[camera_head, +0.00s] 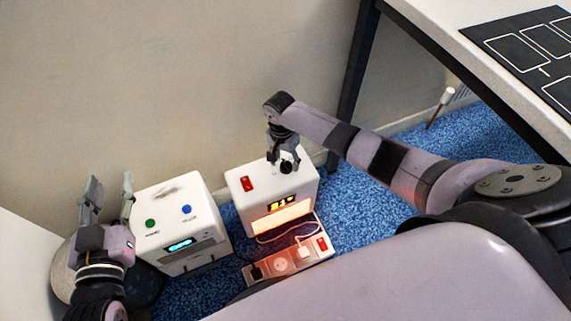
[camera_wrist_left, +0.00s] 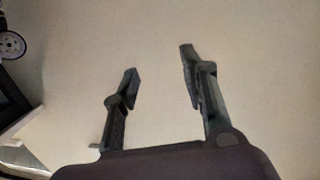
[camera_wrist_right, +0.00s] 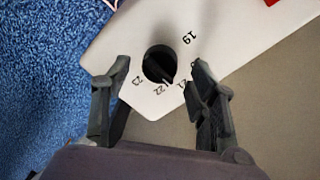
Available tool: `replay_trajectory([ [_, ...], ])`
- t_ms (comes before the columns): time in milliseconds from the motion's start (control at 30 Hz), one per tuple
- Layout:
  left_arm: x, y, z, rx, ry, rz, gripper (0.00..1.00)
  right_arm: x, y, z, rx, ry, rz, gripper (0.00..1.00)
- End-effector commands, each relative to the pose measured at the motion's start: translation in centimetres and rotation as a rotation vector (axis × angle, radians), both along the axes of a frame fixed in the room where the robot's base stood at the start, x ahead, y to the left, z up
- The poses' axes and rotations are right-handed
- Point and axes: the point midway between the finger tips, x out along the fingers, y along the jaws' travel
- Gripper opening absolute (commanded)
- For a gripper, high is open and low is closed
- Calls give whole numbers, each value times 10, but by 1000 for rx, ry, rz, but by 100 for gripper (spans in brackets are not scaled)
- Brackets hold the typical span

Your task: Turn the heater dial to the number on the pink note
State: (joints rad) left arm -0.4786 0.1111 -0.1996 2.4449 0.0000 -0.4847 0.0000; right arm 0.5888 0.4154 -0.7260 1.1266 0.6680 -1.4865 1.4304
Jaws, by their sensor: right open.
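The white heater (camera_head: 237,190) stands on the blue carpet by the wall, with a glowing front and a lit orange display too small to read. Its black dial (camera_wrist_right: 160,65) is ringed by numbers; 19, 21, 22 and 23 show, and another is hidden behind a finger. The dial's pale pointer mark appears near 22. My right gripper (camera_head: 283,163) is over the heater top, fingers open to either side of the dial, with no clear contact. My left gripper (camera_head: 110,183) is open and empty, left of the other white box. I see no pink note.
A white box (camera_head: 178,192) with green and blue buttons and a blue display stands left of the heater. A power strip (camera_head: 262,270) with plugs and cable lies in front. A table (camera_head: 447,14) stands at the upper right.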

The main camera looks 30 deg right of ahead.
Motion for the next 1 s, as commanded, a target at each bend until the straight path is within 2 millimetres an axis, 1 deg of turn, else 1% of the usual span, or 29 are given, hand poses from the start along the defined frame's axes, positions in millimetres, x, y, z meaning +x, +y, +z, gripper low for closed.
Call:
replay_trajectory([
  [33,1,-2,6,-11,-42,-3,40,0,0,-6,0,0,0,54],
  [133,3,-4,19,-28,-109,-7,40,0,0,-11,0,0,0,54],
  [300,3,-6,32,-44,-173,-11,40,-1,0,-16,0,0,0,54],
  [433,3,-6,36,-49,-189,-12,40,-1,0,-17,0,0,1,54],
  [633,3,-6,36,-48,-189,-12,40,-1,0,-17,1,-1,1,53],
  [1000,3,-6,36,-48,-189,-12,40,-1,0,-17,1,-1,1,28],
])
